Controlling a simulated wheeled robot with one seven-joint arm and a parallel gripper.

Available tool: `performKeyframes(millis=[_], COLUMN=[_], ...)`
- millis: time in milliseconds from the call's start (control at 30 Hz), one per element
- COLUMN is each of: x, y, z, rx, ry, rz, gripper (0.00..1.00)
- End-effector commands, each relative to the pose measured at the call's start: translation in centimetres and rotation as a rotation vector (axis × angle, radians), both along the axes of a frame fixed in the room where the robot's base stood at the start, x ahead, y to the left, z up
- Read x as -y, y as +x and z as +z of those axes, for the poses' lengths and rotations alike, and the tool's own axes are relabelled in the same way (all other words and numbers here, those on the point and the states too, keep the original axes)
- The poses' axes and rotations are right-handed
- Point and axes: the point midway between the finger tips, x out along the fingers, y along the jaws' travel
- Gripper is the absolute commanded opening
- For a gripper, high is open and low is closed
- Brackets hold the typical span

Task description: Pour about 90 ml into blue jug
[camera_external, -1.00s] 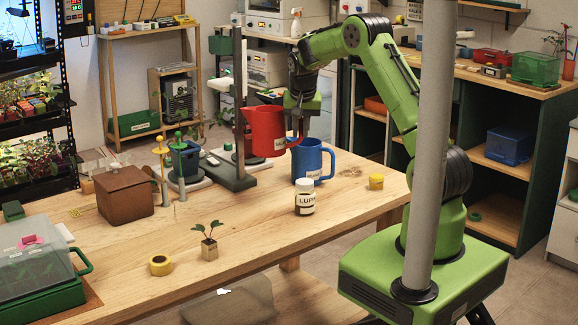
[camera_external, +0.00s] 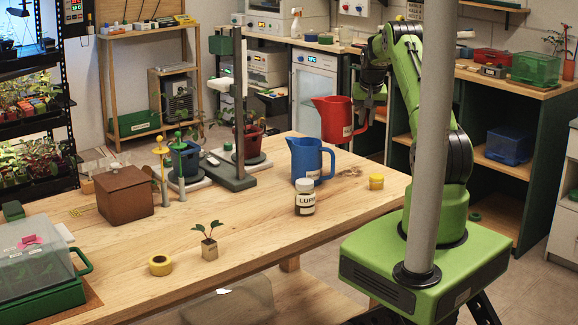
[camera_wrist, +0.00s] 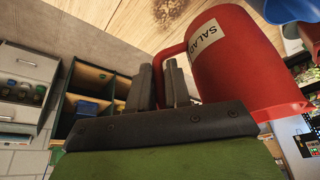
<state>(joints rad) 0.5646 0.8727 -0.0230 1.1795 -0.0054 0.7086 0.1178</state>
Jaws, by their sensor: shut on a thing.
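The blue jug (camera_external: 309,161) stands upright on the wooden table, its handle to the right and a pale label low on its side. The red jug (camera_external: 334,119) is in the air above and to the right of the blue jug, apart from it, and looks about upright. My gripper (camera_external: 366,108) is shut on the red jug's handle. In the wrist view the red jug (camera_wrist: 235,62) shows a label reading "SALAD", and my gripper (camera_wrist: 165,88) has its fingers at the handle. A bit of the blue jug (camera_wrist: 285,8) shows at the top right. The contents of both jugs are hidden.
A labelled jar (camera_external: 305,197) stands just in front of the blue jug. A small yellow pot (camera_external: 376,182) is to its right. A grey stand (camera_external: 233,172) with a tall post is to the left. A seedling (camera_external: 209,240) and yellow tape roll (camera_external: 160,265) stand nearer the front.

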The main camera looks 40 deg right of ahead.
Motion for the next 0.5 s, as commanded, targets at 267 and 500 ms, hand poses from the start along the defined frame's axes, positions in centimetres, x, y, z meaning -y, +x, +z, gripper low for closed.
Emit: performKeyframes(millis=[267,500], x=[5.3,9.0], y=[-0.1,-1.8], z=[-4.9,-8.9], rx=[-0.004,0.012], ry=[0.016,0.003], rz=[0.231,0.447], gripper=[0.00,0.00])
